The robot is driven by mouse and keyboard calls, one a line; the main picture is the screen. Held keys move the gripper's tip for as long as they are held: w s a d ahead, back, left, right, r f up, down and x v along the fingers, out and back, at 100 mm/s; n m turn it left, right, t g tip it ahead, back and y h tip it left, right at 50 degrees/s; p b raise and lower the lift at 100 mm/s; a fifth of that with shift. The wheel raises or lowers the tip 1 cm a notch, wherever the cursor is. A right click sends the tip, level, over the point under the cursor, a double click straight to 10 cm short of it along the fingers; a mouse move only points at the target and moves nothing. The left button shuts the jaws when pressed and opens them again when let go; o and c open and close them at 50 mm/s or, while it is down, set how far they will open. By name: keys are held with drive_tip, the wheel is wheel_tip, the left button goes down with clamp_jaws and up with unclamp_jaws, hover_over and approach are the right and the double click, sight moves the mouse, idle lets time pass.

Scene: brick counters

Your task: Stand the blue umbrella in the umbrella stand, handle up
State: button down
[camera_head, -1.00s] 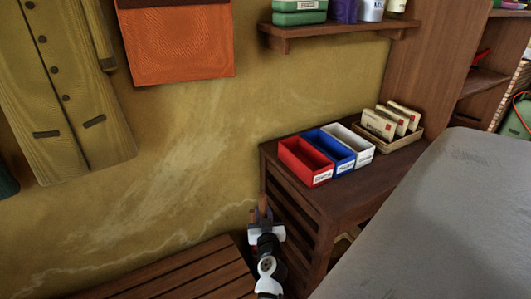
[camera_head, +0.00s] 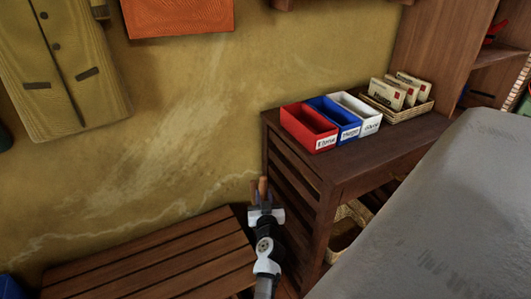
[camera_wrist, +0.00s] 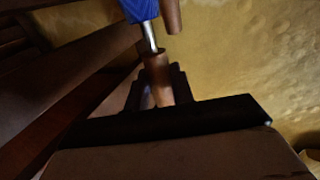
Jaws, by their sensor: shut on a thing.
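My gripper (camera_head: 265,212) is low between the slatted bench and the side of the dark wooden table. It is shut on the brown wooden handle (camera_head: 263,187) of the blue umbrella. In the wrist view the handle (camera_wrist: 157,80) sits between my gripper's fingers (camera_wrist: 155,98). Its hooked end (camera_wrist: 171,15), a short metal shaft (camera_wrist: 150,37) and part of the blue canopy (camera_wrist: 140,8) show beyond the fingers. The rest of the umbrella is out of view or hidden. I cannot make out an umbrella stand in either view.
The slatted bench (camera_head: 150,262) is left of my gripper; the table (camera_head: 345,165) is close on its right, with red (camera_head: 309,128), blue and white boxes on top. A wicker basket (camera_head: 346,228) is below. A grey surface (camera_head: 445,220) fills the right. A blue thing (camera_head: 10,287) shows lower left.

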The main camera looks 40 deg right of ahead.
drive_tip(key=shift+f, duration=0.1)
idle(0.3)
drive_tip(key=c, duration=1.1)
unclamp_jaws()
drive_tip(key=shift+f, duration=0.1)
drive_tip(key=shift+a, duration=0.1)
